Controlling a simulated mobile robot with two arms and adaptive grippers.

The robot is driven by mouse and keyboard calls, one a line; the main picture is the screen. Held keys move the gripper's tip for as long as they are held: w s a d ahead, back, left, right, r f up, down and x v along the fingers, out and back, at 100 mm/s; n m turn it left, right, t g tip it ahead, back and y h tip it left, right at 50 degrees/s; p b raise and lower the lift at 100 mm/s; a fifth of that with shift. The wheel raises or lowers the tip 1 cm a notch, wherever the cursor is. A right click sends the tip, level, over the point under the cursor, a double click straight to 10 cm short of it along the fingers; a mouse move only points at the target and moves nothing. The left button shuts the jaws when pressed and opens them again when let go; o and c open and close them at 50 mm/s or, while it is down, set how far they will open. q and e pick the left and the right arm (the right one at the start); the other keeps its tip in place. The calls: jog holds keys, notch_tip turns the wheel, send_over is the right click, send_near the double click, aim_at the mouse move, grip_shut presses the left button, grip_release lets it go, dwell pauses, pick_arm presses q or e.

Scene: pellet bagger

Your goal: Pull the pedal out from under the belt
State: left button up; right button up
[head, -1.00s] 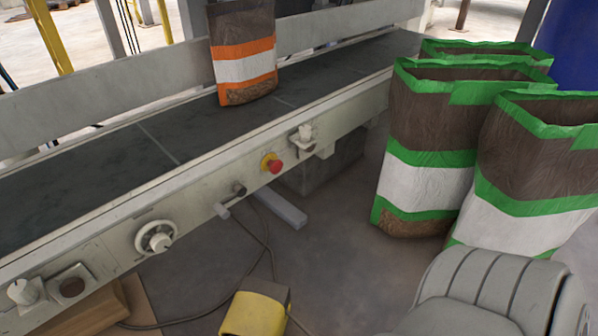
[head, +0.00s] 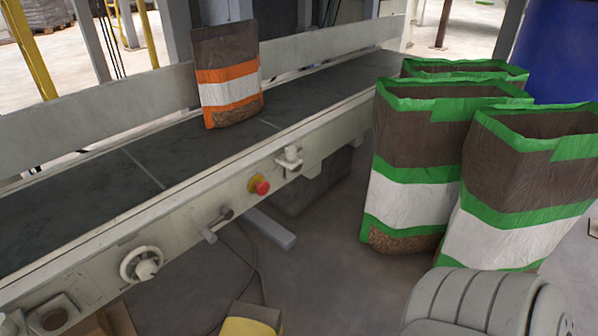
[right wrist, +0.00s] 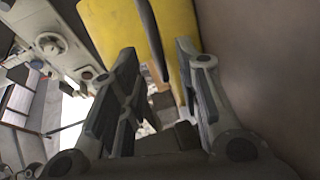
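The yellow foot pedal (head: 250,322) is at the bottom edge of the head view, on the floor in front of the belt (head: 190,155); its lower part is cut off. A dark cable runs from it towards the belt frame. In the right wrist view my right gripper (right wrist: 157,55) is open, its two grey fingers apart. The yellow pedal (right wrist: 110,25) lies just beyond and across the fingertips, with a dark strip in front of it. I cannot tell whether the fingers touch it. My left gripper is not in view.
A bag with orange bands (head: 229,75) stands on the belt. Several green-banded bags (head: 405,200) stand on the floor at right. The belt's front rail carries a red button (head: 261,187) and a white handwheel (head: 140,264).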

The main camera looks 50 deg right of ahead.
jog(key=v, duration=0.7)
jog(key=shift+s+d, duration=0.15)
jog(key=shift+s, duration=0.05)
